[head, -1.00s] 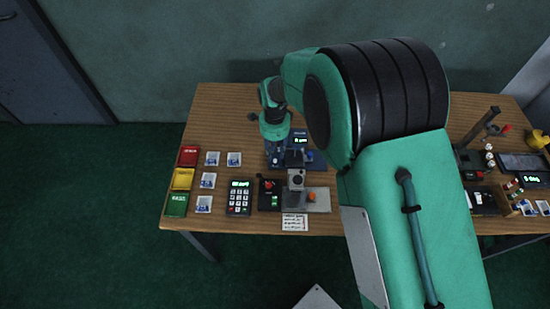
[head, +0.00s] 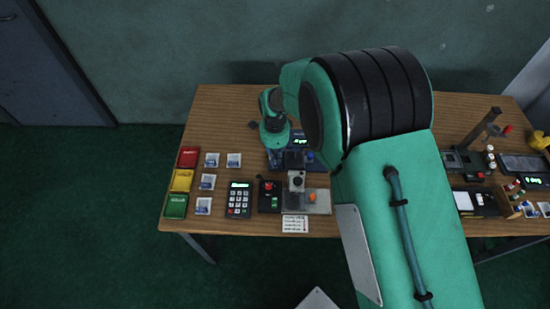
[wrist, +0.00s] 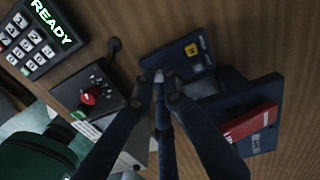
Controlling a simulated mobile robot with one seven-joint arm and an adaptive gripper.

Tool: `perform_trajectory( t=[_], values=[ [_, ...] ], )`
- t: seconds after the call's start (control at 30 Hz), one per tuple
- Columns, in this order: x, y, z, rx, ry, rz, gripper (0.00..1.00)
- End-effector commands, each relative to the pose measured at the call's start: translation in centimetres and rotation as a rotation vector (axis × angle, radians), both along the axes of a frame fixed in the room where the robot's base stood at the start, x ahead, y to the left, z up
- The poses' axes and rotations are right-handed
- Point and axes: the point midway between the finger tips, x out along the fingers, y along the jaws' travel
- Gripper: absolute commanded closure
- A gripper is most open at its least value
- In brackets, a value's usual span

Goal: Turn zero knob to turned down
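My gripper (wrist: 165,76) shows in the wrist view with its dark fingertips together, over the edge of a dark blue panel (wrist: 172,56). I see nothing clearly held between them. The panel has a yellow square (wrist: 192,50) and small lettering too blurred to read. No knob is legibly marked zero. A red knob (wrist: 89,97) stands on a dark control box (wrist: 104,82) to the left of the fingers; the head view also shows this red knob (head: 268,186). In the head view, my arm's end hangs over the blue instrument with a green display (head: 300,141) and hides part of it.
A keypad (wrist: 32,42) reads READY in the wrist view. A blue piece with a red block (wrist: 250,122) lies to the right of the fingers. In the head view, red, yellow and green trays (head: 176,206) line the wooden table's (head: 210,120) left edge.

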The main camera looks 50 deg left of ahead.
Motion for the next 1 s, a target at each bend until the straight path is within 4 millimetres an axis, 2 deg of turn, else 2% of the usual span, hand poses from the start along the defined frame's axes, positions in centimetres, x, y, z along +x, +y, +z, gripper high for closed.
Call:
perform_trajectory(
  t=[0.57,0.6,0.7,1.0],
  values=[
    [0.04,0.01,0.05,0.001,-0.001,0.089,1.00],
    [0.04,0.01,0.05,0.001,-0.001,0.089,0.85],
    [0.04,0.01,0.05,0.001,-0.001,0.089,0.70],
    [0.03,0.01,0.08,0.000,0.000,0.089,0.70]
  ],
)
